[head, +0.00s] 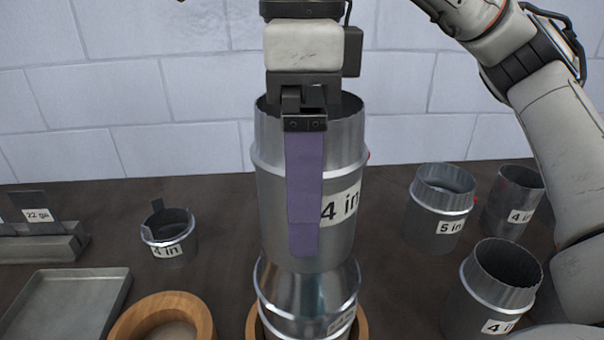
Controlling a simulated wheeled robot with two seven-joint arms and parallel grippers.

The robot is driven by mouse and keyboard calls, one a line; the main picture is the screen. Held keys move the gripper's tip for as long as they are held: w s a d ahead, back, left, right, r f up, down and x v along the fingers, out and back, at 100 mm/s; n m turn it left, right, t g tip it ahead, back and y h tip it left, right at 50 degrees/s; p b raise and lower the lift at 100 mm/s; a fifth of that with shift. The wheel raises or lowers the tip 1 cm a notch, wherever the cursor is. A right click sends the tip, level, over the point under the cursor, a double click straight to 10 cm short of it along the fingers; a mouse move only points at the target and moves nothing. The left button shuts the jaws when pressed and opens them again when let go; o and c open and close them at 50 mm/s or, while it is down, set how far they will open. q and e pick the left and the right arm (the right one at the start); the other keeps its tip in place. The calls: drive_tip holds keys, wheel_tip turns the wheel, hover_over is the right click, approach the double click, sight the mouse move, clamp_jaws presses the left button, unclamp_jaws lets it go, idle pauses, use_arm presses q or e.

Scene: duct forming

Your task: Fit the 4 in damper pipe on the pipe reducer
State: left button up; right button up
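The damper pipe (346,235) is a grey metal cylinder labelled "4 in" with a small red part at its right side. It stands upright in the middle of the head view. Its lower end meets the top of the pipe reducer (300,298); whether it is seated over the rim I cannot tell. The reducer is shiny and stands in a wooden ring (362,326). My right gripper (304,190) points down from above, with a purple finger along the pipe's front wall. The other finger is hidden, apparently inside the pipe. My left gripper is not in view.
On the right stand a 5 in pipe (437,222), a 4 in pipe (508,215) and a nearer 4 in pipe (482,305). On the left are a small 4 in collar (170,250), an empty wooden ring (190,308), a metal tray (65,300) and a 22 ga holder (40,245).

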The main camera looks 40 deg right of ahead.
wheel_tip(320, 180, up, 10)
drive_tip(key=p, duration=0.4)
drive_tip(key=shift+r, duration=0.1)
